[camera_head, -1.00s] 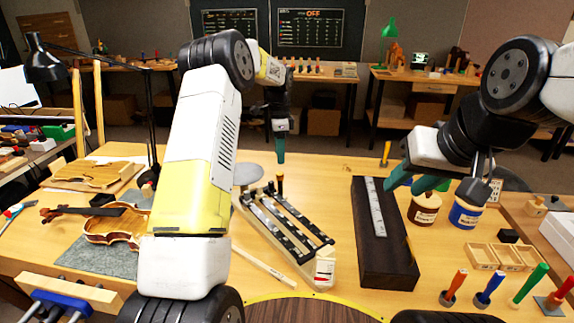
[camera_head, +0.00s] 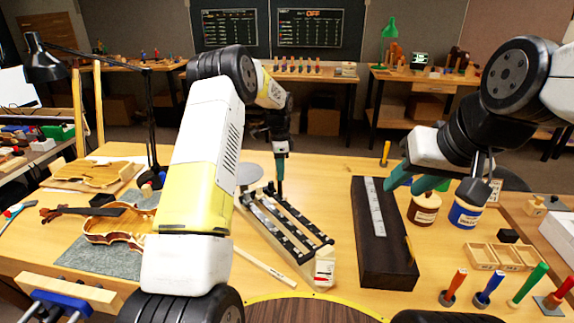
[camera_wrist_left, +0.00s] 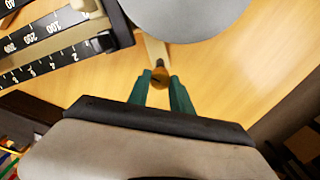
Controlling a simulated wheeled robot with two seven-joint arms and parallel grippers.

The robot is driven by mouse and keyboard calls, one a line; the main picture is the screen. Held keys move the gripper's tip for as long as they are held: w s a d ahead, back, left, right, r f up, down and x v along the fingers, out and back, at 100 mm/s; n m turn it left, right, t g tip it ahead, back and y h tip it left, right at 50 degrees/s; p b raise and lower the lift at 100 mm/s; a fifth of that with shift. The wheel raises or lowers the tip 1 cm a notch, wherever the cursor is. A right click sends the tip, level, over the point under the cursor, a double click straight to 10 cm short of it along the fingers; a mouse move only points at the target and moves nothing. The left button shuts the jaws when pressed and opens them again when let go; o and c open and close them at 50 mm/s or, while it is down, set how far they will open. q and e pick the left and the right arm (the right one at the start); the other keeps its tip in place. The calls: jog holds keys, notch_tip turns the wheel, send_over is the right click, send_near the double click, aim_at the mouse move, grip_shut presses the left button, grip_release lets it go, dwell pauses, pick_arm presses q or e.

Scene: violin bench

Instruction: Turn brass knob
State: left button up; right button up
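The brass knob (camera_wrist_left: 160,79) shows in the left wrist view as a small round brass-brown top at the far end of the scale (camera_head: 325,268), which has black numbered beams. My left gripper (camera_wrist_left: 161,76) points down at the knob. Its teal fingertips stand on either side of the knob, with what look like slim gaps; contact cannot be told. In the head view my left gripper (camera_head: 280,190) is at the scale's far end and hides the knob. My right gripper (camera_head: 412,182) hangs over the bench at the right, its teal fingers apart and empty.
A round grey pan (camera_head: 248,174) lies left of the knob. A dark block with a metal rule (camera_head: 388,245) is to the right. Jars (camera_head: 424,209) stand near my right gripper. A violin body (camera_head: 115,228) lies at the left.

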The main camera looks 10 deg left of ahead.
pick_arm(q)
grip_shut()
jog(key=shift+n, duration=0.3)
jog(key=n, duration=0.6)
jog(key=shift+w, duration=0.1)
jog(key=n, duration=0.7)
dwell(0.5)
jog(key=o, duration=0.6)
grip_release()
jog(key=shift+o, duration=0.2)
